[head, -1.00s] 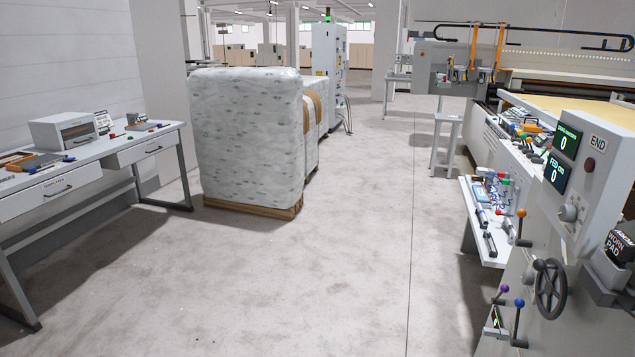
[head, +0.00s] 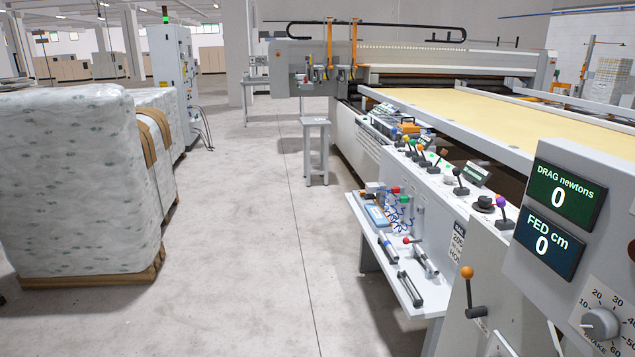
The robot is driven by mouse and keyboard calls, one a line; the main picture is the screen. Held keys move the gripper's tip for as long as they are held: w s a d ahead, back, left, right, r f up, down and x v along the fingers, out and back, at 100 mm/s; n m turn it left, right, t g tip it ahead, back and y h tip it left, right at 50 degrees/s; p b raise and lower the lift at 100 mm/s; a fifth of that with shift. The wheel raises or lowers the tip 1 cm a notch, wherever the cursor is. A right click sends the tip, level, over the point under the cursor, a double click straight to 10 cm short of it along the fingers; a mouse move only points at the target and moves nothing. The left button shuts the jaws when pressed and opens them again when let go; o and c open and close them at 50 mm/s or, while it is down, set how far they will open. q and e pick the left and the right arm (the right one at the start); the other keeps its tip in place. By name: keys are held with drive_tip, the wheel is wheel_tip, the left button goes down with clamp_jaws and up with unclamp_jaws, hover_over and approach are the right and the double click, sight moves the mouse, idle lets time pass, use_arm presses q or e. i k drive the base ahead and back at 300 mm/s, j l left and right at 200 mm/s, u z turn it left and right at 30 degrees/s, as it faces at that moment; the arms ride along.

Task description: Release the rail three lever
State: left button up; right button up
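A larger lever with an orange knob (head: 467,280) is on the front panel below. I cannot tell which of these is the rail three lever, as no readable label marks it. Neither of my grippers is in view.
A control box has a drag display (head: 562,193) and a feed display, both at 0. A tool shelf (head: 412,300) juts out below the levers. Wrapped pallets (head: 75,180) stand at left. The floor (head: 260,240) between is clear.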

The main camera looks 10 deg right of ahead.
sight(419, 148)
drive_tip(key=i+z, duration=0.45)
drive_tip(key=i, duration=0.2)
drive_tip(key=i+j+z, duration=0.2)
drive_tip(key=i+z, duration=0.3)
drive_tip(key=i+j+z, duration=0.15)
drive_tip(key=i+j, duration=0.65)
drive_tip(key=i+j+z, duration=0.1)
drive_tip(key=i+j, duration=0.65)
drive_tip(key=j, duration=0.25)
